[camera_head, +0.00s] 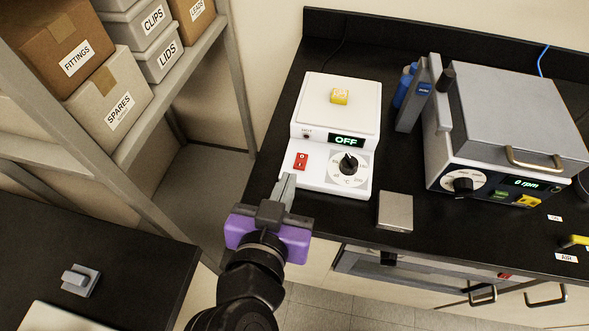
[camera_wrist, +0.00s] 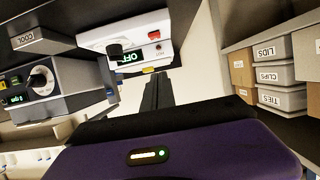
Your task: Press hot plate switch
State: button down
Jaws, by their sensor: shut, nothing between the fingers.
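The white hot plate (camera_head: 364,108) stands on the black bench, its front panel facing my arm. Its red switch (camera_head: 301,161) is at the left of that panel, beside a black dial (camera_head: 348,163) and below a display (camera_head: 346,141) reading OFF. My gripper (camera_head: 288,180) is shut and empty, its fingertips just in front of and slightly left of the switch. I cannot tell whether they touch the panel. In the wrist view the hot plate (camera_wrist: 140,28) and red switch (camera_wrist: 154,35) lie beyond the shut fingers (camera_wrist: 158,80).
A yellow block (camera_head: 340,97) sits on the hot plate's top. A small grey box (camera_head: 395,211) lies at the bench front, right of the panel. A grey machine (camera_head: 515,110) showing 0 rpm stands at right. Shelves with labelled boxes (camera_head: 108,100) stand at left.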

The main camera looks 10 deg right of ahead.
jog(key=p, duration=0.2)
send_over(297, 166)
jog(key=s, duration=0.2)
jog(key=f, duration=0.3)
jog(key=shift+w+f, duration=0.2)
jog(key=shift+w, duration=0.05)
jog(key=f, duration=0.2)
jog(key=shift+s+a+f, duration=0.15)
jog(key=shift+s+f, duration=0.1)
jog(key=shift+f, duration=0.8)
jog(key=shift+s, duration=0.1)
jog(key=shift+f+b, duration=0.45)
jog(key=shift+b, duration=0.1)
jog(key=shift+r, duration=0.15)
jog(key=shift+r+p, duration=0.1)
jog(key=shift+p, duration=0.2)
jog(key=shift+r+p, duration=0.45)
jog(key=shift+r, duration=0.3)
